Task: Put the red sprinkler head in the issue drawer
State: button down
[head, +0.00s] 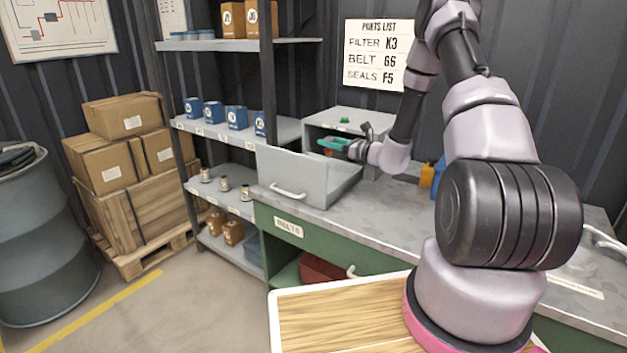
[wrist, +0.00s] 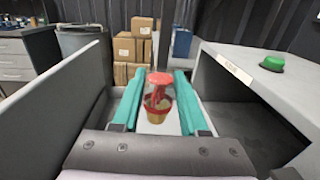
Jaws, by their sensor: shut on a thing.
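The red sprinkler head (wrist: 159,88), with a red top and a brass-coloured base, stands between the teal fingers of my gripper (wrist: 157,103) in the wrist view. My gripper is shut on it. In the head view my gripper (head: 334,144) is above the open grey drawer (head: 291,179) on the bench, with the sprinkler head mostly hidden. The drawer is pulled out of a grey cabinet (head: 362,117). In the wrist view the drawer front (wrist: 55,82) is at the left and the cabinet (wrist: 262,84) at the right. The drawer's floor is mostly hidden.
A small green-topped item (wrist: 271,64) sits on the cabinet top. A shelf rack (head: 213,130) with blue boxes stands left of the bench. The grey bench top (head: 395,215) is clear in front of the drawer. Cartons (head: 110,150) are stacked further left.

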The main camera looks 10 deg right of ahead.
jog(key=shift+d+f+n+g+y, duration=0.15)
jog(key=shift+f+n+g+y, duration=0.05)
jog(key=shift+n+g+y, duration=0.55)
notch_tip(320, 180, down, 10)
jog(key=shift+f, duration=0.2)
jog(key=shift+c, duration=2.2)
grip_release()
jog(key=shift+r, duration=0.1)
